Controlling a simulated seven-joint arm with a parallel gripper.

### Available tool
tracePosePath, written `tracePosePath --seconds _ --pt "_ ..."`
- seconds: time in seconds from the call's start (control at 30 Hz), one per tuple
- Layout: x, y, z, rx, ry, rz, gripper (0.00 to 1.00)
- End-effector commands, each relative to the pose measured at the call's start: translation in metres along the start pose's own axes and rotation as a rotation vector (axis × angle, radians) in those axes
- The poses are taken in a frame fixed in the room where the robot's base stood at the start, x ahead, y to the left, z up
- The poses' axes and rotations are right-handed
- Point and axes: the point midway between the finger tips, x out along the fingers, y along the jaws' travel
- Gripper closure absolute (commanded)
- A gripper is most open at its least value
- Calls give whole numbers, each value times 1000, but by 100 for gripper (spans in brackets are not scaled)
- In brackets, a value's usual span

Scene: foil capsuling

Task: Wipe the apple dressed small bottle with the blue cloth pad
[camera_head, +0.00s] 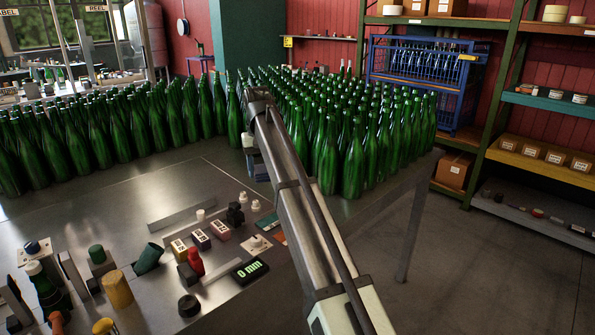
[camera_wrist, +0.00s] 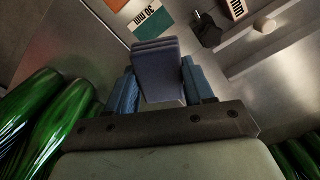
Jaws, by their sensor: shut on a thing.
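My gripper (camera_wrist: 160,90) is shut on a dull blue, layered block, which looks like the blue cloth pad (camera_wrist: 157,65), held between two blue fingers. In the head view my gripper (camera_head: 256,165) hangs over the steel table, just in front of the green bottles, and my arm partly hides it. A dark small bottle (camera_head: 45,283) with a pale band at its neck stands at the lower left, far from my gripper. I cannot tell whether it is the apple dressed one.
Rows of tall green bottles (camera_head: 345,160) crowd the table's back and right; some are close beside my gripper in the wrist view (camera_wrist: 65,125). A green cup (camera_head: 148,258), a yellow cylinder (camera_head: 117,289), a red piece (camera_head: 195,262) and a display (camera_head: 250,270) lie in front.

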Motion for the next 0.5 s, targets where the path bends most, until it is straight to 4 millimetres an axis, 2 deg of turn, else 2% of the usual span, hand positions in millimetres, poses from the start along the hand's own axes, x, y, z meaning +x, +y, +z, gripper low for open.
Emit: tracePosePath --seconds 0.03,0.27,0.5 --pt "-3 -22 0 3 0 0 72" --pt "-10 -109 8 47 0 0 72" --pt "-18 -198 27 95 0 0 72"
